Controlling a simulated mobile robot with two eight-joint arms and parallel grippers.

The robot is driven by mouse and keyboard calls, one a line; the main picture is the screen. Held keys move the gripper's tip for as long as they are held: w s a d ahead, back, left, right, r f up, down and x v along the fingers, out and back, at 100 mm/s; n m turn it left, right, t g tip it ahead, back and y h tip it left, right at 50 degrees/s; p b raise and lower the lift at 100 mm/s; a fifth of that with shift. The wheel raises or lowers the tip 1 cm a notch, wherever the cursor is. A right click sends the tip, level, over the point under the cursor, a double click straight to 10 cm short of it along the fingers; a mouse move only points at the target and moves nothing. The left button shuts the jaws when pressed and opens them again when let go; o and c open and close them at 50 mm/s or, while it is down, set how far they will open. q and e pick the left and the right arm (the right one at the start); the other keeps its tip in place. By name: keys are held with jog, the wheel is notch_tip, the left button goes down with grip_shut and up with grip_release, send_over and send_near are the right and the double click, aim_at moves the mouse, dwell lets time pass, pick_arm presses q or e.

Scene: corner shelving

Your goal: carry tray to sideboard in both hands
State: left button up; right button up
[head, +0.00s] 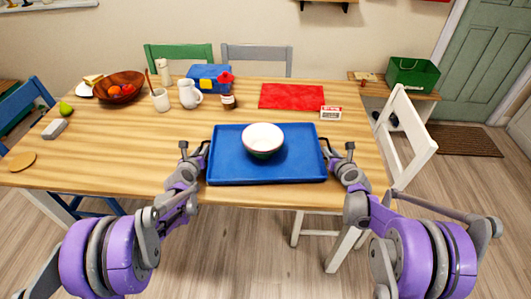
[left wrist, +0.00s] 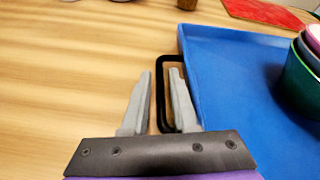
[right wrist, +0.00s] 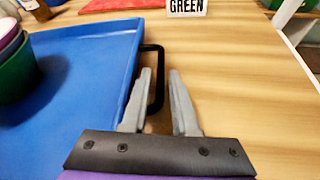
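The blue tray (head: 225,165) lies on the wooden table at its near edge. A stack of bowls (head: 262,140), pale on top and green below, stands on it. A black handle (left wrist: 161,90) is on the tray's left side and another (right wrist: 158,85) on its right side. My left gripper (left wrist: 160,85) is open, its fingers on either side of the left handle's outer bar. My right gripper (right wrist: 160,85) is open, its fingers likewise on either side of the right handle's outer bar. Neither gripper visibly clamps its bar.
Behind the tray are a red mat (head: 291,96), a small sign (head: 331,113), a flower jar (head: 228,98), a white jug (head: 189,94) and a fruit bowl (head: 118,88). A white chair (head: 408,130) stands at the right. A green box (head: 412,73) sits on a bench behind.

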pick_arm(q)
grip_shut()
pick_arm(e)
grip_shut()
dwell(1.0)
